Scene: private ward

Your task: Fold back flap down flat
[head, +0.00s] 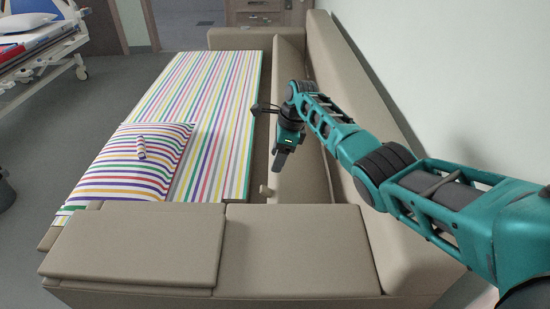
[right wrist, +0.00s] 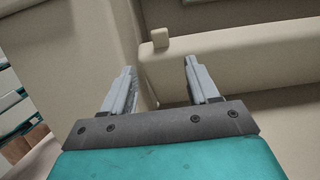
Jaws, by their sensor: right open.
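The back flap (head: 295,180) is a long beige padded panel between the striped mattress (head: 215,85) and the sofa's backrest (head: 350,90). It looks raised at a tilt; its exact angle is hard to tell. A small beige knob (head: 264,190) sticks out at its near end, on the mattress side. My right gripper (head: 278,165) points down over the flap's mattress-side edge, beyond the knob. In the right wrist view my right gripper (right wrist: 157,75) is open and empty, with the knob (right wrist: 160,38) ahead, apart from the fingers. My left gripper is out of view.
The beige near armrest (head: 300,250) closes the front end. A white wall (head: 450,80) stands close on the right. A hospital bed (head: 45,40) is at the far left, with clear floor between.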

